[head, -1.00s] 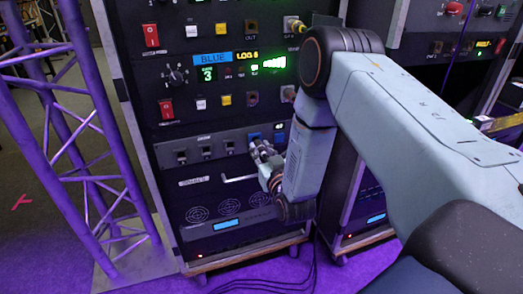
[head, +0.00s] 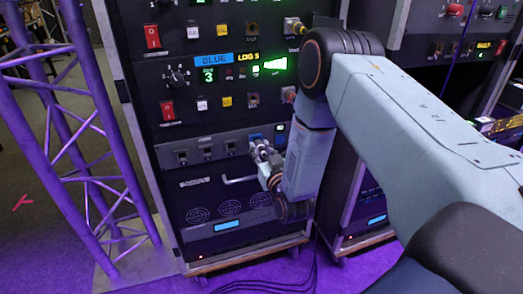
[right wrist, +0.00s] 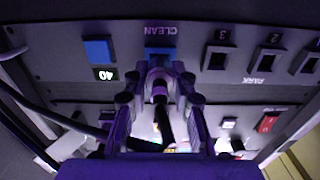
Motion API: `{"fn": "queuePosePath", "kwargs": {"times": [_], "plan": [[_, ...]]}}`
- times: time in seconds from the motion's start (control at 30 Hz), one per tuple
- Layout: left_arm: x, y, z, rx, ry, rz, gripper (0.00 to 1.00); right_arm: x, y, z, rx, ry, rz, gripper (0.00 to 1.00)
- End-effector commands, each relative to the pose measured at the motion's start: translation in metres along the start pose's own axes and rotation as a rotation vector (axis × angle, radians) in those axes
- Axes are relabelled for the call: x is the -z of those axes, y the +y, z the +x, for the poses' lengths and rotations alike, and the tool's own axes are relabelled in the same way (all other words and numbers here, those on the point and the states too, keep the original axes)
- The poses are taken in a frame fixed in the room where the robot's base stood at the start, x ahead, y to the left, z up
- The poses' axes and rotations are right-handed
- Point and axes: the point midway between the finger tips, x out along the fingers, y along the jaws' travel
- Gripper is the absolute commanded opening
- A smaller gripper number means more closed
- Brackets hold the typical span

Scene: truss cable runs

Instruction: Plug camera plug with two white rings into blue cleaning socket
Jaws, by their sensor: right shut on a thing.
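The blue cleaning socket (right wrist: 160,53) is under the word CLEAN in the right wrist view, which shows the panel upside down. In the head view its blue edge (head: 255,137) shows just above my right gripper (head: 260,150). My right gripper (right wrist: 159,88) is shut on the camera plug (right wrist: 160,90), directly in front of the blue socket. A dark cable trails back from the plug between the fingers. The white rings cannot be made out clearly. The fingers hide the plug's tip, so I cannot tell whether it is inside the socket. My left gripper is out of view.
Several grey-panel sockets (head: 207,152) sit left of the blue one in the head view. A bent handle (head: 240,180) is below. A blue square (right wrist: 98,50) is beside the CLEAN socket in the wrist view. A purple truss (head: 90,140) stands left of the rack; cables lie on the floor.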

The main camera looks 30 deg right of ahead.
Motion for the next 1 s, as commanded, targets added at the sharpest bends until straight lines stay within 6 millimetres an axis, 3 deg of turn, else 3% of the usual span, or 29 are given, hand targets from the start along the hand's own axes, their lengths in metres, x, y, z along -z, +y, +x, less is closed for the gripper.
{"fn": "queuePosePath", "kwargs": {"times": [0.87,0.9,1.0], "plan": [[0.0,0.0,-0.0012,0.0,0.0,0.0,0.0,0.0004,-0.0001,0.0079,0.0,0.001,0.0,0.0],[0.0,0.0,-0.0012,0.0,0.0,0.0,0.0,0.0004,-0.0001,0.0079,0.0,0.001,0.0,0.27],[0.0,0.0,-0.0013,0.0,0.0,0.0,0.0,0.0005,-0.0001,0.0078,0.0,0.001,0.0,0.35]]}}
